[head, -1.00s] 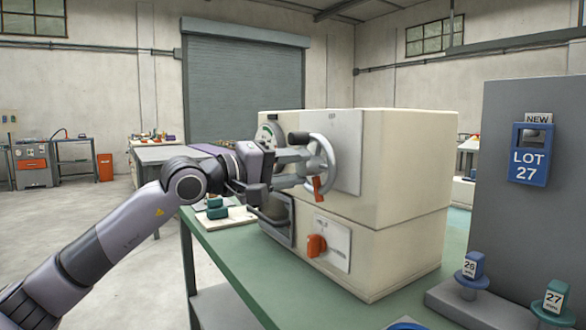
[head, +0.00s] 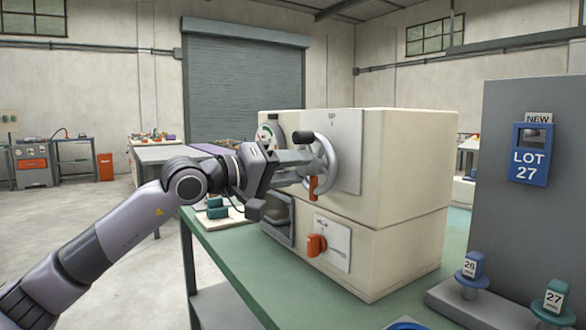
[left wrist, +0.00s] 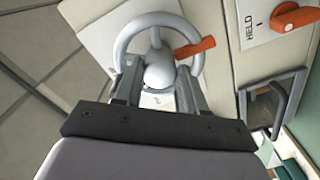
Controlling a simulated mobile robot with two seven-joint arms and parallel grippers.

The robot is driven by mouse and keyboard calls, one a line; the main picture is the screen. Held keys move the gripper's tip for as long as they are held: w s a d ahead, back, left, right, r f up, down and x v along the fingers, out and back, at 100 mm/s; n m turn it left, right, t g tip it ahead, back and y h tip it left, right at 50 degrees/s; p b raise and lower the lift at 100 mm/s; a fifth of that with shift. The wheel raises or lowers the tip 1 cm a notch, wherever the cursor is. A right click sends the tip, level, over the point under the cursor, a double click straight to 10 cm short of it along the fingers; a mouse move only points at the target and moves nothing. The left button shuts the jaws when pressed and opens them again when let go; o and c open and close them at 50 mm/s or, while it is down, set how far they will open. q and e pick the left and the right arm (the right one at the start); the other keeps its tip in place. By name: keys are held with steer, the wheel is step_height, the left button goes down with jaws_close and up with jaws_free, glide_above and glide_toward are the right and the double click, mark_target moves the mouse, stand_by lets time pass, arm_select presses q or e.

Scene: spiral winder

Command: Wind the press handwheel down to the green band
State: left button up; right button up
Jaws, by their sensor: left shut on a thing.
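The grey handwheel (head: 332,160) is on the front of the cream press (head: 400,165), with a black knob (head: 303,137) at its upper left. My left gripper (head: 306,166) reaches it from the left and is shut on it. In the left wrist view its two fingers (left wrist: 158,88) lie on either side of the wheel's rounded hub (left wrist: 159,70), inside the rim (left wrist: 158,20). An orange tab (head: 313,188) is by the wheel's lower part. A round dial (head: 269,133) with some green shows left of the wheel, partly hidden. My right gripper is out of view.
Below the wheel is an orange knob (head: 316,245) on a white plate. The press stands on a green bench (head: 240,262). A grey panel (head: 530,185) with a blue LOT 27 tag (head: 529,160) and numbered blue and green pieces are at the right.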

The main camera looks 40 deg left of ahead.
arm_select(q)
steer(key=o, duration=1.1)
steer(key=shift+c, duration=0.2)
steer(key=shift+s, duration=0.1)
steer(key=shift+s+a, duration=0.35)
steer(key=shift+s, duration=0.2)
steer(key=b+v, duration=0.2)
steer(key=v, duration=0.3)
steer(key=shift+s+b, duration=0.35)
steer(key=shift+b, duration=0.05)
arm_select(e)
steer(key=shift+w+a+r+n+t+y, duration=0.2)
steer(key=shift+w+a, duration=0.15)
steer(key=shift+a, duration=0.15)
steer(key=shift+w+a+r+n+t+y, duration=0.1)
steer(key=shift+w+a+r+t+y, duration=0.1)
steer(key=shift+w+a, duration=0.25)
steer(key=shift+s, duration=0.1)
